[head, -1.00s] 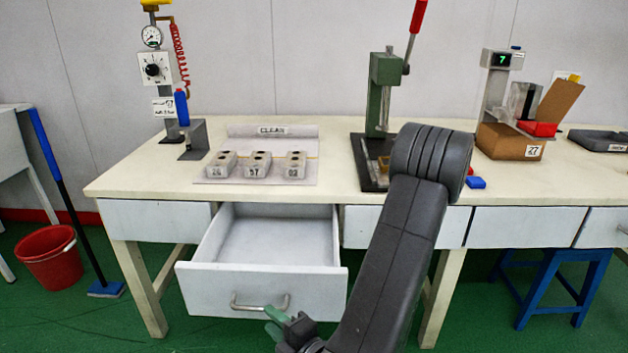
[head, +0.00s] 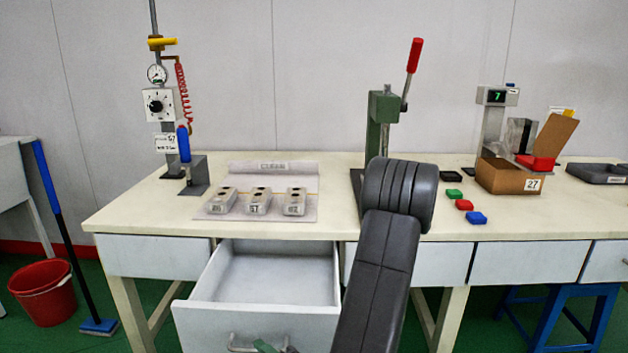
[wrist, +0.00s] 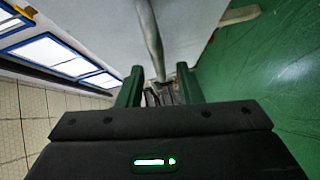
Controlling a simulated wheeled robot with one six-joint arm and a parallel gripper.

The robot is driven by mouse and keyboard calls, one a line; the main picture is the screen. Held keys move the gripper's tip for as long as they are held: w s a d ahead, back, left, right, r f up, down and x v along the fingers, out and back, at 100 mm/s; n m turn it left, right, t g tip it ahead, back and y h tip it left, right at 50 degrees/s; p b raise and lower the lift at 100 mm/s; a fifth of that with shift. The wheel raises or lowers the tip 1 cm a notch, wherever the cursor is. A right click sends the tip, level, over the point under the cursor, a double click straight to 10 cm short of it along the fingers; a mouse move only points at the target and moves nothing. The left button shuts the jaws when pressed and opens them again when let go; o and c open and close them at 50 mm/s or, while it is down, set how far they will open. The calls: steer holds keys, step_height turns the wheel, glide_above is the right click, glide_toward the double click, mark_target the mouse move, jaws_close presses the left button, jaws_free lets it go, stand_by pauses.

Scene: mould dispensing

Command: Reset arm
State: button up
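My gripper (wrist: 158,82) shows in the wrist view with its two green fingers apart. A grey bar that looks like the drawer handle (wrist: 150,35) runs up from the gap between them; I cannot tell how near it is, but nothing is clamped. In the head view only a green fingertip (head: 264,346) shows at the bottom edge, by the drawer handle (head: 235,348). My dark arm (head: 375,280) stands in front of the bench, right of the drawer. The drawer (head: 250,322) is pulled out and looks empty inside.
The bench (head: 130,210) carries three moulds in a row, a dispenser (head: 160,105) on the left and a green press (head: 383,108), partly behind my arm. A cardboard box (head: 505,178), several small coloured blocks and a tray (head: 590,173) are on the right. A red bucket (head: 42,290) stands left.

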mark_target(256, 351)
steer(key=shift+p+v, duration=1)
steer(key=shift+v, duration=4.2)
steer(key=shift+b+x, duration=1.15)
steer(key=shift+x, duration=5.65)
steer(key=shift+w, duration=0.35)
steer(key=shift+s, duration=0.1)
